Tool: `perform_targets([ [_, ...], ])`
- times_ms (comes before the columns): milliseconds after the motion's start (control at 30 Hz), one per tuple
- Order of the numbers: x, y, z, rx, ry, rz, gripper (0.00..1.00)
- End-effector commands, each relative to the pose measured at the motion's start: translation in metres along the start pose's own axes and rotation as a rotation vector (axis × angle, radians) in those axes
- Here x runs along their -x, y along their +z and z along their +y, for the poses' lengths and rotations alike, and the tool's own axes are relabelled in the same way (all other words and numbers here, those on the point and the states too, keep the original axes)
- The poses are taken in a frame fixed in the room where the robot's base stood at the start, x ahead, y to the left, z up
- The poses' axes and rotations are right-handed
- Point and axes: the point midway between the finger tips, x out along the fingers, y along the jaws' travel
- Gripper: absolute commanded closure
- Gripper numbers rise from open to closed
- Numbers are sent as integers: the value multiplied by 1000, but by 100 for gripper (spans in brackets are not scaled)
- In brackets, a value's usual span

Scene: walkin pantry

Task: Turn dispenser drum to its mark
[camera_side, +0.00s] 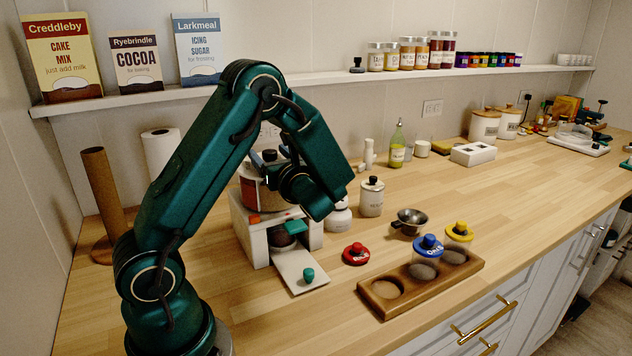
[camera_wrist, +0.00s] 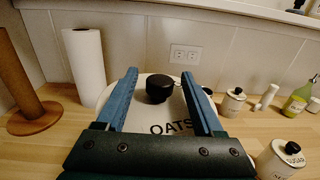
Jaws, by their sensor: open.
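The dispenser (camera_side: 245,232) stands on the counter beside my arm in the side view. It has a white body, an orange patch (camera_side: 254,219), a green tab (camera_side: 293,227), and a dark round part (camera_side: 284,240) below the tab. A reddish drum-like part (camera_side: 252,192) sits on top, partly hidden by my arm. I cannot tell how any mark lines up. My gripper (camera_wrist: 158,74) is open and empty in the wrist view. Beyond its fingers is a white container marked OATS (camera_wrist: 158,112) with a black knob (camera_wrist: 158,88); contact is not clear.
A tray (camera_side: 300,268) with a green knob juts from the dispenser's front. A red lid (camera_side: 356,253), a metal cup (camera_side: 408,222) and a wooden rack (camera_side: 385,309) with jars lie to the right. A paper towel roll (camera_wrist: 83,65) and brown tube (camera_wrist: 20,75) stand left.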

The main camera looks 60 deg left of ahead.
Motion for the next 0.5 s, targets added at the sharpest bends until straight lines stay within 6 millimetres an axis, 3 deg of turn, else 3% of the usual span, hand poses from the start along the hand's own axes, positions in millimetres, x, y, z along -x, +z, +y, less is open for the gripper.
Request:
perform_targets([
  [333,53,0,-2,-2,19,3,31],
  [500,43,20,9,66,39,0,31],
])
